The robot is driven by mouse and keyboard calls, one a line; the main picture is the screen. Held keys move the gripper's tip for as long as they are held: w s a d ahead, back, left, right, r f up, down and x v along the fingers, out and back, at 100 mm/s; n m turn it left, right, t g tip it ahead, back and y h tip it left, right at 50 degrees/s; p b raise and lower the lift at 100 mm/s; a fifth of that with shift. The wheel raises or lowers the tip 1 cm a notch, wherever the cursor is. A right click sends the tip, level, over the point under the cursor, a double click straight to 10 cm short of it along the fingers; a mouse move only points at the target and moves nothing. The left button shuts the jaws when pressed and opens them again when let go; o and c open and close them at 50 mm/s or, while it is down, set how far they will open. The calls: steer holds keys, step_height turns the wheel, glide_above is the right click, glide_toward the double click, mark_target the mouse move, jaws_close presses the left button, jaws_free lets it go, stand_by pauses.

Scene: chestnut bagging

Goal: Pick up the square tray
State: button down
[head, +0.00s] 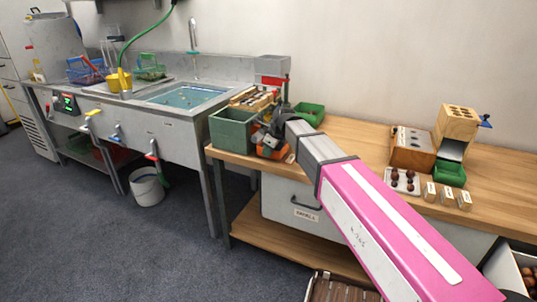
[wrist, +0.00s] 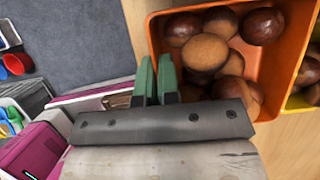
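An orange square-sided tray (wrist: 297,62) holds several brown chestnuts (wrist: 207,50) and fills the upper right of the wrist view. In the head view the orange tray (head: 268,153) is at the bench's left front corner, partly hidden by my wrist. My gripper (wrist: 156,72) has its two green fingers close together at the tray's left wall. The wall's rim runs in between them, so the fingers look shut on it. The tray's underside is hidden, and I cannot tell whether it rests on the bench.
A green bin (head: 232,131) stands close by at the bench's left end. A yellow container (wrist: 302,102) is right of the orange tray. A white tray with dark chestnuts (head: 391,184) and wooden blocks (head: 412,148) lie further right. The sink (head: 188,96) is left, past a gap.

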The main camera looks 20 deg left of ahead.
step_height(320, 180, up, 17)
steer(key=shift+r, duration=0.2)
stand_by(0.6)
